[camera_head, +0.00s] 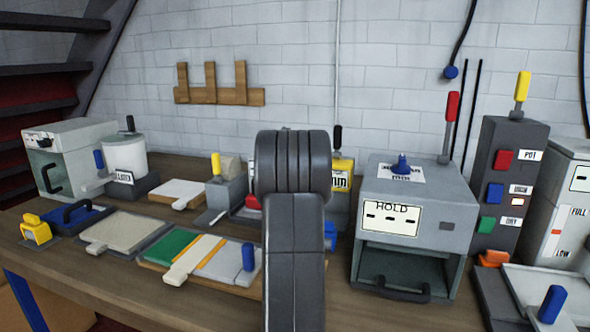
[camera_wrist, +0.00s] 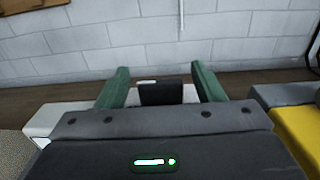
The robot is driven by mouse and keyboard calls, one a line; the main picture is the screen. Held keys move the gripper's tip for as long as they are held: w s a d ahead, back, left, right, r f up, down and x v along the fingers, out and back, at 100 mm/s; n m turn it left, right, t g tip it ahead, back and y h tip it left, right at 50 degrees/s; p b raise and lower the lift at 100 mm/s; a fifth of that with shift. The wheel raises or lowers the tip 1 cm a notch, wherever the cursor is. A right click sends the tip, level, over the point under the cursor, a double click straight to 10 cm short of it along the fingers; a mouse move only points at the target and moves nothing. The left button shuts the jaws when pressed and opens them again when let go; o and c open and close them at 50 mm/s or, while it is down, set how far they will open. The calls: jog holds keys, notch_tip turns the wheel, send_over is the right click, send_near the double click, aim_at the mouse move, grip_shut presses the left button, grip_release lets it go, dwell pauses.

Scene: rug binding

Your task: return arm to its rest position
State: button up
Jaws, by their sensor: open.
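My gripper (camera_wrist: 158,88) shows in the wrist view with its two green fingers spread apart, and nothing is seen held between them. A dark block and a pale surface lie beyond the fingers, close to the white brick wall (camera_wrist: 200,45). In the head view my dark arm rises in the middle of the picture and hides part of the bench behind it. My gripper itself cannot be made out in the head view.
The wooden bench (camera_head: 390,316) is crowded. A grey HOLD box (camera_head: 440,210) stands right of my arm, with a tall button panel (camera_head: 508,190) beyond it. Left are a tray with green and white pieces (camera_head: 165,250), a white pot (camera_head: 125,158) and a grey-green machine (camera_head: 75,155).

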jog(key=b+v, duration=0.2)
jog(key=v, duration=1.2)
jog(key=p+x, duration=0.2)
jog(key=x, duration=1.2)
jog(key=shift+w, duration=0.15)
jog(key=shift+r+p, duration=0.15)
jog(key=shift+p, duration=0.55)
jog(key=shift+a+r+m+h+p, duration=0.1)
jog(key=shift+m+h+p, duration=0.3)
jog(key=shift+h+p, duration=0.35)
jog(key=shift+g+p, duration=0.3)
jog(key=shift+p, duration=0.2)
jog(key=m+g+h+p, duration=0.2)
jog(key=m+h+p, duration=0.1)
jog(key=p, duration=0.7)
jog(key=shift+m+g+h, duration=0.3)
jog(key=shift+h, duration=0.55)
jog(key=m+g+h+p, duration=0.1)
jog(key=p, duration=0.1)
jog(key=shift+p, duration=0.35)
